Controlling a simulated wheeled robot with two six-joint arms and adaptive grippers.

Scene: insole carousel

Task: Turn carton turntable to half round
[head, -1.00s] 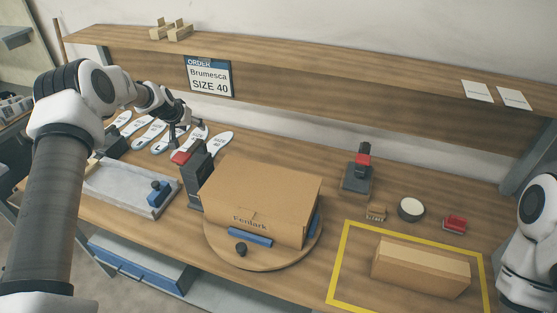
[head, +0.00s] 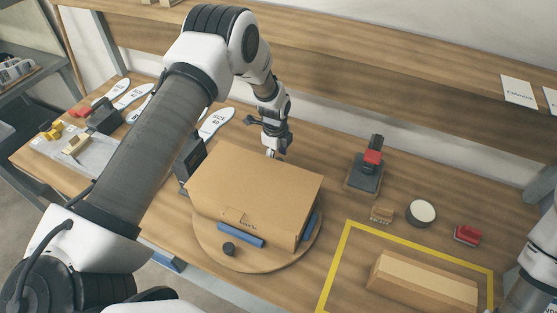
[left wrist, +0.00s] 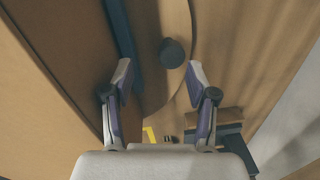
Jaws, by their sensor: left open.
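The round wooden turntable (head: 215,258) bears a closed brown carton (head: 255,190). Blue holders (head: 241,235) stand along the carton's near side and right end. A dark knob (head: 228,248) stands on the turntable's near rim. My left gripper (head: 271,153) is behind the carton, pointing down, its tips partly hidden. In the left wrist view my left gripper (left wrist: 161,82) is open and empty. A dark knob (left wrist: 172,53) on the turntable's rim lies ahead between its fingers, apart from them. The carton (left wrist: 50,90) fills the left side there. My right gripper is out of view.
A dark post (head: 189,158) stands at the carton's left. Insoles (head: 215,122) lie farther left. A red-topped stamp (head: 370,165), a round tin (head: 421,212) and a yellow-outlined area (head: 345,245) with a long box (head: 420,285) are at right. A shelf (head: 330,65) runs behind.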

